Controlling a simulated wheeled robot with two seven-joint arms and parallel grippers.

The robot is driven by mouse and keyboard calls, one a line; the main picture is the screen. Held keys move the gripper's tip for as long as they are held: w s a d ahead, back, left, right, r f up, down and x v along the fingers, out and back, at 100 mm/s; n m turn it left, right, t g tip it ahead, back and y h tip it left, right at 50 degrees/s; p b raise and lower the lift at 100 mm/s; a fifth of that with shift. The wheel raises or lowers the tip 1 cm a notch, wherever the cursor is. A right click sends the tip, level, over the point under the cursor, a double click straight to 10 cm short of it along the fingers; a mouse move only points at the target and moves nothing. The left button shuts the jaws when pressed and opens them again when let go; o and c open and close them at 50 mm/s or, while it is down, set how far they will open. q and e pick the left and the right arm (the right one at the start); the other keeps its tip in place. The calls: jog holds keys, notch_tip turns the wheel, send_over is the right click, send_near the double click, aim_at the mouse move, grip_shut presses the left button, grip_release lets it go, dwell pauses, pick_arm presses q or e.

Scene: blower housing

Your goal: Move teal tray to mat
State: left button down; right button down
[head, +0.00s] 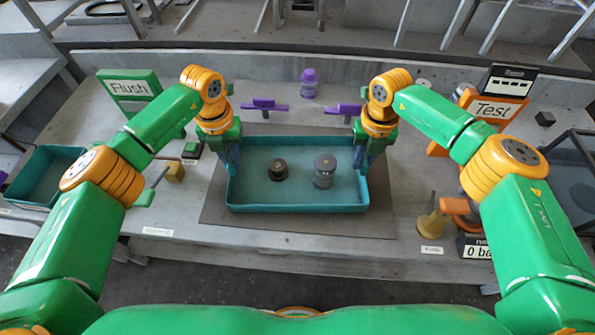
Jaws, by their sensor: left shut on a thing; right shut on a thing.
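The teal tray (297,208) is in the middle of the head view, over the dark grey mat (300,222). I cannot tell whether it rests on the mat or is held just above it. A short dark cylinder (278,170) and a taller grey metal cylinder (324,172) stand upright inside it. My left gripper (233,160) is shut on the tray's left end wall. My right gripper (361,158) is shut on the tray's right end wall. The fingertips are partly hidden by the wrists and tray walls.
Purple-handled parts (265,104) and a purple bottle (309,83) stand behind the tray. A green Flush sign (128,87) is back left, an orange Test sign (494,108) back right. Another teal bin (45,176) is far left. A brass-coloured fitting (430,224) stands right of the mat.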

pick_arm(q)
jog(key=shift+r, duration=0.1)
